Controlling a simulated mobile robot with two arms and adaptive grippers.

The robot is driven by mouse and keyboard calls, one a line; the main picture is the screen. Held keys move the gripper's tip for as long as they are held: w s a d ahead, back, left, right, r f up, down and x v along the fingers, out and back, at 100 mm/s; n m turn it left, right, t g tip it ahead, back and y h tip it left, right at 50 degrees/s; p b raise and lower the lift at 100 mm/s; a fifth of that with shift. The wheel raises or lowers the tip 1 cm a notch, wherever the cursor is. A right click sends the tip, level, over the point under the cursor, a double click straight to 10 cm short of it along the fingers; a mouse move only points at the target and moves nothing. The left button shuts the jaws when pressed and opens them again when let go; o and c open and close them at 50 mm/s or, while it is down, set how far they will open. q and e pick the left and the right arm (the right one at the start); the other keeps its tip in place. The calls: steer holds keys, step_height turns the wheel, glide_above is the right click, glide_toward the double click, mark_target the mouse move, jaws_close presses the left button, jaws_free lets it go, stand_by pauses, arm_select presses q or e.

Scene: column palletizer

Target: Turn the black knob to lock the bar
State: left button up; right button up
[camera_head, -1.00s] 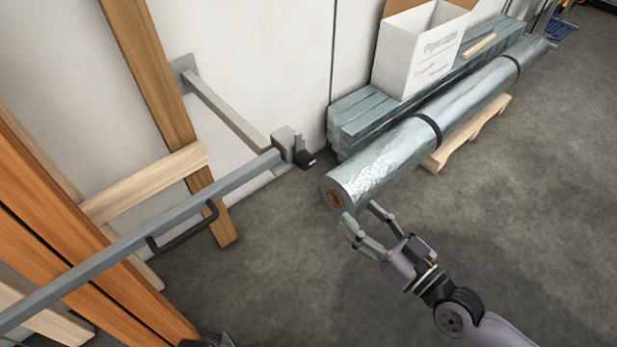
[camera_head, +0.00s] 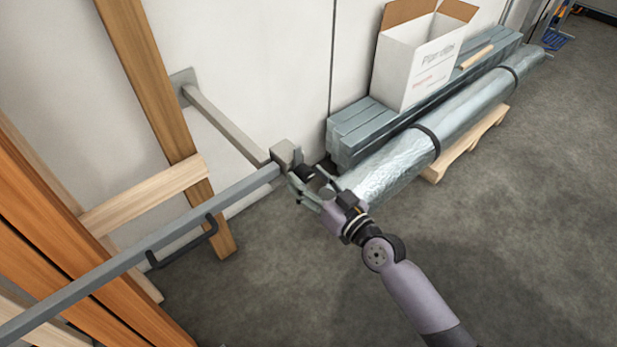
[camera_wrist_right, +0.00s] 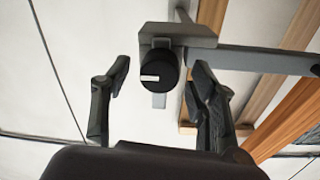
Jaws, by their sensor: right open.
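The black knob (camera_wrist_right: 158,72) is round with a white mark pointing left in the right wrist view. It sits on a grey bracket (camera_wrist_right: 178,36) at the end of the grey bar (camera_head: 225,189), which has a black handle (camera_head: 185,247). In the head view the knob (camera_head: 303,172) is partly covered by my right gripper (camera_head: 312,187). My right gripper is open, with one finger on each side of the knob in the wrist view and gaps between. I cannot tell whether the fingertips reach past the knob's face. My left gripper is not in view.
A foil-wrapped roll (camera_head: 465,115) lies behind and right of my right gripper. Grey beams (camera_head: 365,130) and an open white box (camera_head: 415,65) stand by the wall. Wooden boards (camera_head: 140,200) are at left. The floor (camera_head: 520,220) at right is clear.

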steer(key=shift+w+a, duration=0.15)
steer(key=shift+w, duration=0.1)
steer(key=shift+c, duration=0.5)
jaws_close()
stand_by(0.4)
